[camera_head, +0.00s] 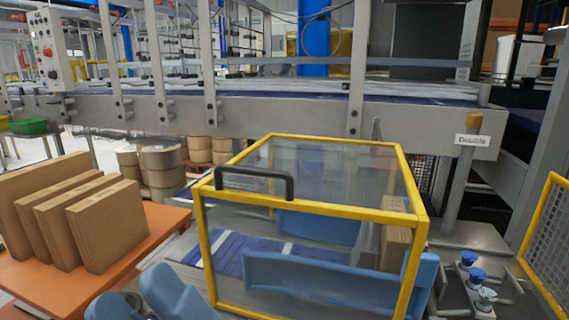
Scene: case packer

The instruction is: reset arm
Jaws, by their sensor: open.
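My gripper does not show in the camera view. Smooth blue-grey parts at the bottom edge, left of the guard, look like links of my own arm, but no fingers show there. A clear guard box with a yellow frame (317,209) stands in the centre, with a black handle (254,172) on its top front edge. Its lid looks closed. Through its panels I see a blue conveyor belt (232,254), light-blue panels and an upright cardboard piece (395,247).
An orange table (40,283) at left holds several flat brown cartons (107,226). Behind it stand brown rolls (162,168). A long grey machine beam (285,117) crosses the back. Right are a labelled post (467,180), blue-topped fittings (476,274) and a yellow-framed mesh fence (549,240).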

